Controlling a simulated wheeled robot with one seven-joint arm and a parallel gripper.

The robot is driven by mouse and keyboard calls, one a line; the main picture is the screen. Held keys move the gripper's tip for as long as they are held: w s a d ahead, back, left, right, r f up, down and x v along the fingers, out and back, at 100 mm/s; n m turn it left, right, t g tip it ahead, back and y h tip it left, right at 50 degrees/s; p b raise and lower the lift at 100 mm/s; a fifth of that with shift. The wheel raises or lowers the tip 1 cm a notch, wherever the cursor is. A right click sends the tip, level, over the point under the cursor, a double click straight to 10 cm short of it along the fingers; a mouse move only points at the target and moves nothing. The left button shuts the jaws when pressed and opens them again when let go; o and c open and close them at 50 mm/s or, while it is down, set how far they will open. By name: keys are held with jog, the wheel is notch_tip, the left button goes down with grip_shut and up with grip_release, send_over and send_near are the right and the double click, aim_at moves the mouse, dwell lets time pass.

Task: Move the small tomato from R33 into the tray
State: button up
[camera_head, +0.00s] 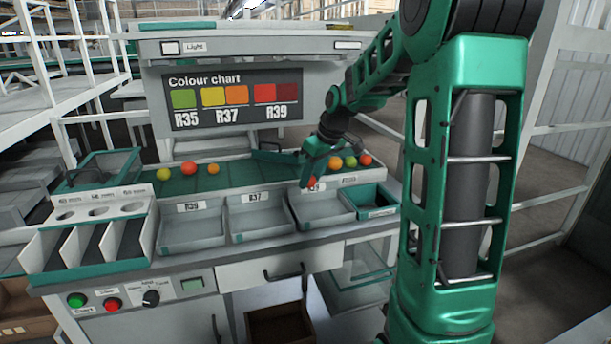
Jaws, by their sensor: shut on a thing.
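My gripper (311,180) is at the far end of my arm, over the back edge of the third grey bin (322,211). It is shut on a small red-orange tomato (312,184), which shows just below the fingers. The label behind it is mostly covered, so I cannot read it as R33. A small teal-rimmed tray (378,212) stands right of the third bin. The gripper is left of this tray and apart from it.
Grey bins labelled R39 (193,248) and R37 (262,236) look empty. Several tomatoes lie on the green strip behind, including a red one (189,168) and a yellow-green one (350,162). A slotted rack (145,240) stands left. The colour chart panel (236,98) rises behind.

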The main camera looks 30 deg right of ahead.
send_near(306, 216)
jog(key=shift+w+x, duration=0.2)
jog(key=shift+x, duration=2.35)
jog(key=shift+f, duration=0.45)
jog(key=o, duration=0.8)
jog(key=shift+c, duration=1.4)
jog(key=shift+w+r, duration=0.1)
jog(key=shift+r, duration=3.45)
